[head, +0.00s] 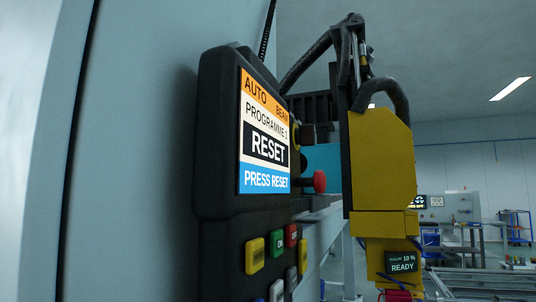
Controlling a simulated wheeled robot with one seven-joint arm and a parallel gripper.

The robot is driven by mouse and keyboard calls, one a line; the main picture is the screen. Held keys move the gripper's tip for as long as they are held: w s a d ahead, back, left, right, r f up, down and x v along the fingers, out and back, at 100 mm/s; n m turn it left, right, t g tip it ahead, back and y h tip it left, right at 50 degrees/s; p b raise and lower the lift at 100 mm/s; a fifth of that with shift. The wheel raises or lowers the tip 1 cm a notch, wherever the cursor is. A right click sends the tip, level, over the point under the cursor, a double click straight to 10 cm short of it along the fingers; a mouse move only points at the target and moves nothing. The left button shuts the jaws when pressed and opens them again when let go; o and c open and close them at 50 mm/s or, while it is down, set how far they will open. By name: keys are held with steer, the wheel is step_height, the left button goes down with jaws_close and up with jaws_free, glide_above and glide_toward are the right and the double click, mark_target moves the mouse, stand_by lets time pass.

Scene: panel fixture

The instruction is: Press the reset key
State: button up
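A dark control pendant (222,150) hangs beside a pale grey panel wall, seen at a steep angle. Below the screen are coloured keys: a yellow key (253,256), a green key (278,244), a red key (291,235), a second yellow key (302,255) and grey keys (291,278). The lowest keys are cut off by the bottom edge. I cannot tell which key is the reset key; most labels are too small to read. My gripper is not in view.
A red knob (319,181) sticks out at the pendant's right side. A yellow machine head (382,165) with dark hoses stands to the right; its small display (402,262) reads "READY". The pale wall (125,140) fills the left. Rails and blue carts lie farther back.

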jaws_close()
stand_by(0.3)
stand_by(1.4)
